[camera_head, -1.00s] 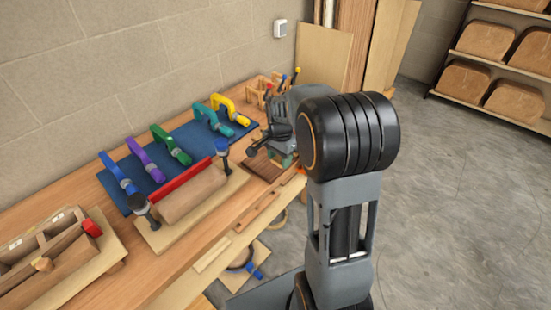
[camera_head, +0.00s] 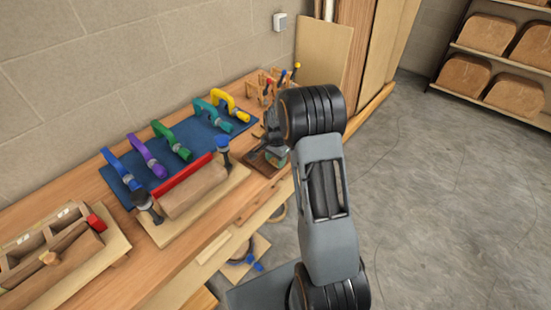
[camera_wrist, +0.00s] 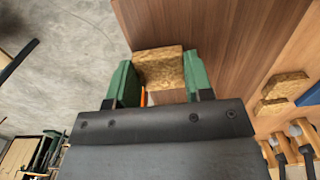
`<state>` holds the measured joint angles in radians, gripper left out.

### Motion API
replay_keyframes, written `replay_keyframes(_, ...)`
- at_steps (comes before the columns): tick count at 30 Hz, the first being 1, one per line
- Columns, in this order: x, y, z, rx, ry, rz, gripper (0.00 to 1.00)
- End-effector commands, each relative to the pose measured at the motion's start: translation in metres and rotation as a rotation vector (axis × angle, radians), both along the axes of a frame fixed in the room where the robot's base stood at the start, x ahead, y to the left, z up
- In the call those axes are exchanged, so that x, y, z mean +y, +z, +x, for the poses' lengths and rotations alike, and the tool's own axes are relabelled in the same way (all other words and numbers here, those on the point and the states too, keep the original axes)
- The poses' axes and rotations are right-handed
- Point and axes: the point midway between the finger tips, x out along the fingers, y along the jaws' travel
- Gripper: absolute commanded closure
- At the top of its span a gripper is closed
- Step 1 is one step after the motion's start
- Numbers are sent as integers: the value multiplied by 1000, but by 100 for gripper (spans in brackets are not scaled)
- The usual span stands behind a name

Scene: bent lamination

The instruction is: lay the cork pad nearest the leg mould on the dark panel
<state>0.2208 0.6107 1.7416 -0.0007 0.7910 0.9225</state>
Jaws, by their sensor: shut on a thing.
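My gripper (camera_wrist: 159,68) has green fingers shut on a cork pad (camera_wrist: 160,62), a speckled tan block, in the wrist view. The dark panel (camera_wrist: 205,25) is the brown wood surface beyond the pad there. I cannot tell whether the pad touches it. In the head view the dark panel (camera_head: 259,166) lies at the right end of the bench, partly hidden by my arm and gripper. The leg mould (camera_head: 195,190) appears to be the rounded wooden form with a red bar, left of the panel. Two more cork pads (camera_wrist: 285,88) lie at the right of the wrist view.
A blue mat (camera_head: 200,138) with several coloured clamps lies behind the mould. A wooden tool tray (camera_head: 50,250) stands at the bench's left. A tool rack (camera_head: 265,85) stands at the back near the wall. Open floor (camera_head: 440,200) lies to the right.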

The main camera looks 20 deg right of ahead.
Motion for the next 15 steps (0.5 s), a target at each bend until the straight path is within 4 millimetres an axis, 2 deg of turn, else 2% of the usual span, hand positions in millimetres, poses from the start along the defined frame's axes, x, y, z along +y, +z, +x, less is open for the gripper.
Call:
replay_keyframes(11, 0, -5, 0, -1, 0, 0, 74)
replay_keyframes(12, 0, -4, 0, -1, 0, 0, 51)
replay_keyframes(15, 0, -4, 0, -1, 0, 0, 42)
